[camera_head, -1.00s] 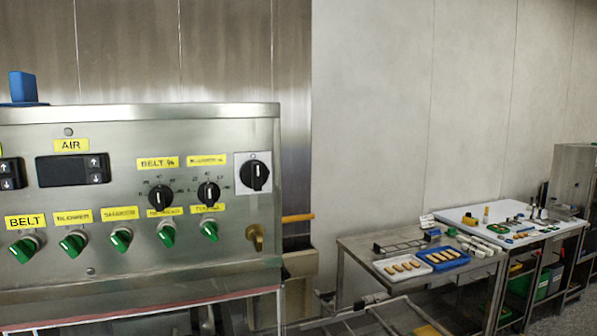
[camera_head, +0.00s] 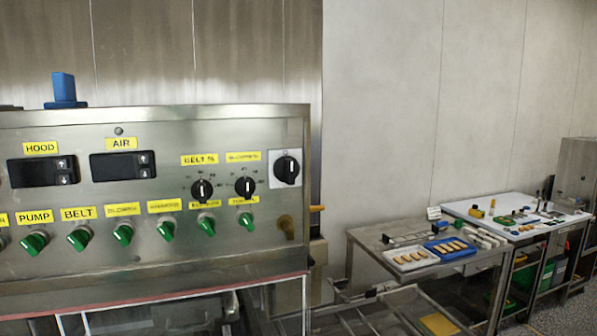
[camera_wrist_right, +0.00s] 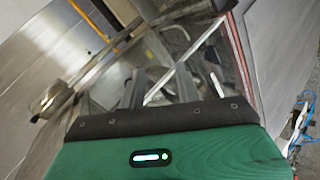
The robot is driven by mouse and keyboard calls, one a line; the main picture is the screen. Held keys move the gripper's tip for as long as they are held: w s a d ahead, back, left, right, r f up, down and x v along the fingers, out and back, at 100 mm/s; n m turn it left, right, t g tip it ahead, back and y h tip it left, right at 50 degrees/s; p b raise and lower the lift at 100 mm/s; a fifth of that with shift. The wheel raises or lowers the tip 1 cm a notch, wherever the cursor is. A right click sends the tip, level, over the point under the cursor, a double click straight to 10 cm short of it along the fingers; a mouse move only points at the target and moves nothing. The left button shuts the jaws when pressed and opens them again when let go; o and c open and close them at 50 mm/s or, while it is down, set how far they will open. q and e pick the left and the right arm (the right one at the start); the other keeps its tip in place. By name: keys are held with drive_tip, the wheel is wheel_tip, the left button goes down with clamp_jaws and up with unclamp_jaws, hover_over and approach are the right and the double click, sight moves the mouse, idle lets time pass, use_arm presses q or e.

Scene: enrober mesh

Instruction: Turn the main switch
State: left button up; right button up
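The control panel (camera_head: 150,200) fills the left of the head view. At its upper right corner is a black rotary knob (camera_head: 287,169) on a pale square plate, which looks like the main switch. Its pale pointer mark is close to upright. Neither gripper shows in the head view, and nothing touches the knob there. In the right wrist view, the green body of my right gripper with its dark edge strip fills the bottom. The knob is not visible in that view.
Two smaller black dials (camera_head: 245,187) and a row of green selector knobs (camera_head: 208,224) sit close by. A brass fitting (camera_head: 286,227) is below the main knob. A steel table (camera_head: 365,236) with trays stands to the right. A metal frame (camera_head: 360,318) is low in front.

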drive_tip(key=a+r+n+t, duration=0.25)
drive_tip(key=r+n, duration=0.25)
drive_tip(key=r, duration=0.8)
drive_tip(key=n+t+y+p, duration=0.15)
drive_tip(key=n+t, duration=0.25)
drive_tip(key=n, duration=1.4)
approach(292, 171)
drive_tip(key=p+x, duration=0.6)
drive_tip(key=x, duration=0.1)
drive_tip(key=shift+w+a+r, duration=0.1)
drive_tip(key=shift+w+r, duration=0.05)
drive_tip(key=shift+w, duration=0.1)
drive_tip(key=shift+w+a, duration=0.2)
drive_tip(key=shift+w, duration=0.4)
drive_tip(key=shift+m, duration=0.3)
clamp_jaws()
